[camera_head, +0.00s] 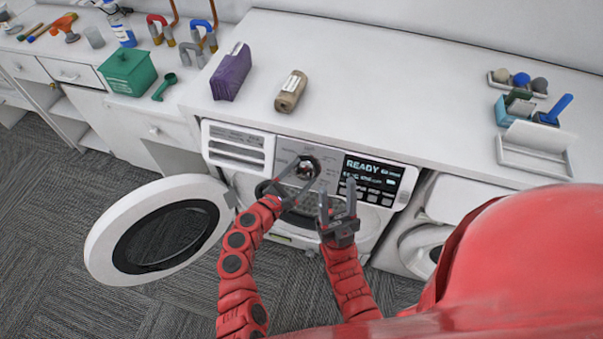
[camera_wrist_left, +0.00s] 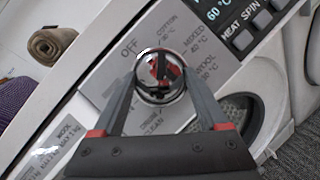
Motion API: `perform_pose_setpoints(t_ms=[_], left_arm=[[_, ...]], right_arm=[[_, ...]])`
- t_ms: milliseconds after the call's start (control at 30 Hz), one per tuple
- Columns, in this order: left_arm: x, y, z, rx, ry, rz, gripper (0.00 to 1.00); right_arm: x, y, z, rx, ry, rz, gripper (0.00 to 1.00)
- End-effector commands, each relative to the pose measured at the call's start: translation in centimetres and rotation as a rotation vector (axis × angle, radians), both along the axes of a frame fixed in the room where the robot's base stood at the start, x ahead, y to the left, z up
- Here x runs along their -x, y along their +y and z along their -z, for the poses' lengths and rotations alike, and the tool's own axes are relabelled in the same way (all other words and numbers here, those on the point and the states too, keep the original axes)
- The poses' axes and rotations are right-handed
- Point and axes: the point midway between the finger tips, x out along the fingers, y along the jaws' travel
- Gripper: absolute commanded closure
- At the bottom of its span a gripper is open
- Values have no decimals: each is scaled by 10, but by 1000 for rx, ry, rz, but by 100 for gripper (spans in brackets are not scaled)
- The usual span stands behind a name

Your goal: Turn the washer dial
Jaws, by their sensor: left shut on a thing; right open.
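The washer dial (camera_wrist_left: 158,72) is a round silver knob on the grey control panel, ringed by printed programme names, with OFF at its upper left in the left wrist view. In the head view the dial (camera_head: 308,164) is partly hidden by my left gripper (camera_head: 300,170). My left gripper (camera_wrist_left: 160,80) is shut on the dial, one finger on each side of it. The washer display (camera_head: 372,170) reads READY. My right gripper (camera_head: 338,205) is open and empty in front of the washer, right of and below the dial.
The round washer door (camera_head: 105,235) hangs open at the left. A second machine (camera_head: 425,246) stands to the right.

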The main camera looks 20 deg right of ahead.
Motion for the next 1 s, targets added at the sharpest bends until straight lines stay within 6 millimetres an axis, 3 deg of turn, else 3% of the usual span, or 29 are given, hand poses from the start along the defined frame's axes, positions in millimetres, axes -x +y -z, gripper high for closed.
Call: perform_pose_setpoints(t_ms=[500,1000], left_arm=[[-3,1,-4,-341,-232,207,79],[-4,0,-5,-504,-343,309,79]], right_arm=[[0,0,-4,0,0,0,50],[0,0,-4,0,0,0,50]])
